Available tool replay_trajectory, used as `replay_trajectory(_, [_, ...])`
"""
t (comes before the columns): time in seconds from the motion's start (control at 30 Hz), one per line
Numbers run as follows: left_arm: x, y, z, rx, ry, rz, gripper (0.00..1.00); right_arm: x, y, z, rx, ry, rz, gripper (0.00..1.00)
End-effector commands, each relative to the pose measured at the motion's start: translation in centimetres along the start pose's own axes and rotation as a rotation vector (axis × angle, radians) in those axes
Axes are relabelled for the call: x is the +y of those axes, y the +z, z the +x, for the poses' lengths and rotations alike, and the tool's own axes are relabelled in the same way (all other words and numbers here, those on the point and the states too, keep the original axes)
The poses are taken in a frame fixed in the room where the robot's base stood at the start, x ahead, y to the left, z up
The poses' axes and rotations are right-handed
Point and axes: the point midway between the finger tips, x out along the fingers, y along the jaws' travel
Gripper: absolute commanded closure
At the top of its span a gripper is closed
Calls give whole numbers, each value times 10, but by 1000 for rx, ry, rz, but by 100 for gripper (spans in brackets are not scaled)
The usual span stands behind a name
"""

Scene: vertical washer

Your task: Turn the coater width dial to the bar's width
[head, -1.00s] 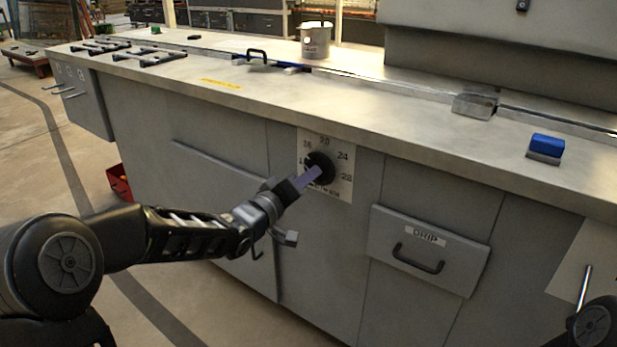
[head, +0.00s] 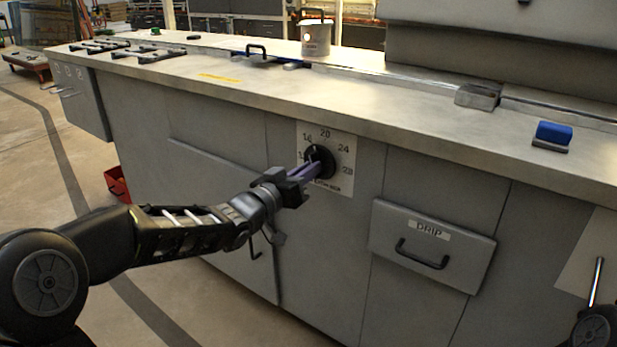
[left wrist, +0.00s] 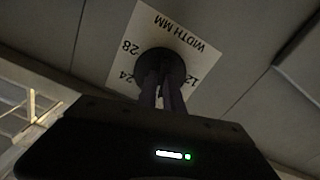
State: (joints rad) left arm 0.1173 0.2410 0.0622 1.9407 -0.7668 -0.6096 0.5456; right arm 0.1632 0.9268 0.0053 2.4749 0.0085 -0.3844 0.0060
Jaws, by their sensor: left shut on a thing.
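The black round width dial (head: 320,161) sits on a white scale plate (head: 342,180) on the grey cabinet front. The scale reads 16, 20, 24 and 28 in the head view; 12 and "WIDTH MM" show in the left wrist view. My left gripper (head: 312,168) comes in from the left, its two purple-grey fingers shut on the dial's knob. In the left wrist view the fingers (left wrist: 161,92) reach the dial (left wrist: 160,66) and cover part of it. The dial's exact setting cannot be read.
A drawer marked DRIP (head: 430,243) with a black handle is right of the dial. On the counter (head: 385,118) stand a metal pot (head: 316,40), a metal block (head: 477,97) and a blue-topped block (head: 552,136). A red bin (head: 117,184) is on the floor at left.

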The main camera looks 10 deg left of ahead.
Motion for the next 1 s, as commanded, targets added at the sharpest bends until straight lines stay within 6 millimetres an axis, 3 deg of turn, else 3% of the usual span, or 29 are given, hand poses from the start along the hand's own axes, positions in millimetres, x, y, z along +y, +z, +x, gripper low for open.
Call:
replay_trajectory(0.4, [-1, 1, 0, 0, -1, 243, 100, 6, -2, 19, 9, 0, 1, 100])
replay_trajectory(0.93, [-1, 0, 0, -1, -1, 276, 100, 6, -2, 20, 10, 0, 1, 100])
replay_trajectory(0.97, [-1, 0, 0, -1, -1, 276, 88, 6, -2, 20, 10, 0, 1, 100])
replay_trajectory(1.0, [-1, 0, 0, -1, -1, 276, 84, 6, -2, 20, 10, 0, 1, 100])
